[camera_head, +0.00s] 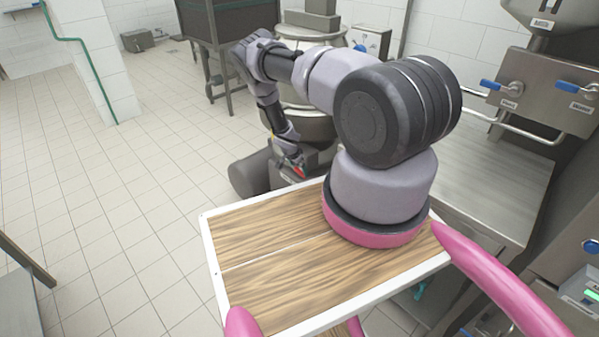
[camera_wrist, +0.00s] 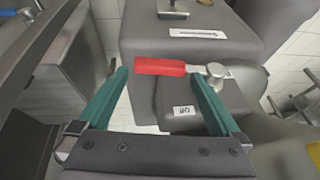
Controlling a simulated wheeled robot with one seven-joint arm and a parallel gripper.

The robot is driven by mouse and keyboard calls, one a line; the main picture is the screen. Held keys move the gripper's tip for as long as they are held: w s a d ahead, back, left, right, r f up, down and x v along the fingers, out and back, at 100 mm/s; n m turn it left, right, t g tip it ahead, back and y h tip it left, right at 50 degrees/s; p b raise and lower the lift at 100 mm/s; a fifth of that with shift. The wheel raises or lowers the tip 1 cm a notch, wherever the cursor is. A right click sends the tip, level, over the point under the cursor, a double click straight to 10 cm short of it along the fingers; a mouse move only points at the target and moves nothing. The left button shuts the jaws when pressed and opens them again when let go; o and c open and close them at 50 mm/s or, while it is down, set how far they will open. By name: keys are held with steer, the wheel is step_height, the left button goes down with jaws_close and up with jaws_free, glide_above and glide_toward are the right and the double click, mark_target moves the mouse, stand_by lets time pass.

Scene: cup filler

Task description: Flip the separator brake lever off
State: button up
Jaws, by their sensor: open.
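The brake lever has a red handle (camera_wrist: 160,67) and a metal pivot (camera_wrist: 217,74). In the wrist view it lies roughly level across the front of a grey housing (camera_wrist: 190,45). A small white label (camera_wrist: 183,110) sits on the block below it; I cannot read it surely. My gripper (camera_wrist: 158,78) is open, with one teal finger at the left of the handle and the other near the pivot end. Whether a finger touches the lever cannot be told. In the head view the red handle (camera_head: 299,171) shows small by my gripper (camera_head: 292,158), low on the separator (camera_head: 305,125).
A grey motor (camera_head: 250,174) sticks out left of the separator base. A steel counter (camera_head: 485,180) and a panel with blue-handled taps (camera_head: 545,92) stand at the right. A dark tank (camera_head: 235,45) is behind.

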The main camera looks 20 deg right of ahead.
mark_target(300, 171)
steer(key=shift+x, duration=1.55)
steer(key=shift+c, duration=0.3)
jaws_close()
